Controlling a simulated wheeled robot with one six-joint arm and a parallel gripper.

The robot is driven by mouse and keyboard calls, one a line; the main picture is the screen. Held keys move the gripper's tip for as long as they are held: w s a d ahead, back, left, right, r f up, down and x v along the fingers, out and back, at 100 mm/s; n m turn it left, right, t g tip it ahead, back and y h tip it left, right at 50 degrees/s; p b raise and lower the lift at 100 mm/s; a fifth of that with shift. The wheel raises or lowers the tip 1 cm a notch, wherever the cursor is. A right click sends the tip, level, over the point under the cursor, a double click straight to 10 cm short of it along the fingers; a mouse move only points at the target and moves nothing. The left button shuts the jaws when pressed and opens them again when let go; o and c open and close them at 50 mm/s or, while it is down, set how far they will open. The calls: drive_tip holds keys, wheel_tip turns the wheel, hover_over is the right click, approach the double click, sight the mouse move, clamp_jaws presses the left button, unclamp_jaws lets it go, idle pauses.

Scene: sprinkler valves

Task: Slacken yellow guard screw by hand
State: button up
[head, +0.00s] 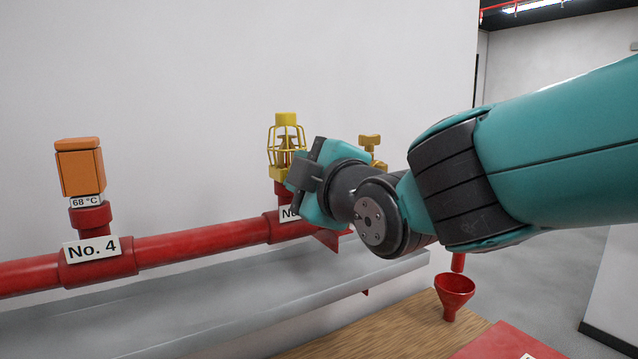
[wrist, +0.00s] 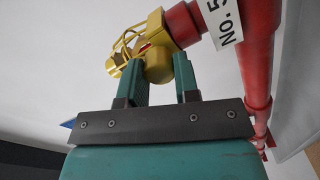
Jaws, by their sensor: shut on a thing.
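The yellow guard (head: 286,140) is a wire cage around a sprinkler on the red pipe, and it also shows in the wrist view (wrist: 122,48). My gripper (head: 296,178) is at its lower right side in the head view. In the wrist view my gripper (wrist: 158,66) has its two green fingers on either side of a rounded yellow screw head (wrist: 158,68), shut on it. The screw sits against the guard's yellow base (wrist: 156,27). In the head view the screw is hidden behind my gripper. The No. 5 label (wrist: 226,22) is beside it on the red fitting.
The red pipe (head: 195,241) runs along the wall above a grey trough (head: 200,305). An orange cover (head: 80,168) stands on No. 4 at left. A brass fitting (head: 370,140) is just behind my wrist. A red funnel (head: 455,288) is by the wooden table (head: 400,330).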

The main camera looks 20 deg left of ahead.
drive_tip(key=shift+n, duration=0.3)
drive_tip(key=o, duration=0.9)
drive_tip(key=b+v, duration=0.5)
drive_tip(key=v, duration=1.2)
drive_tip(key=shift+s+d, duration=0.15)
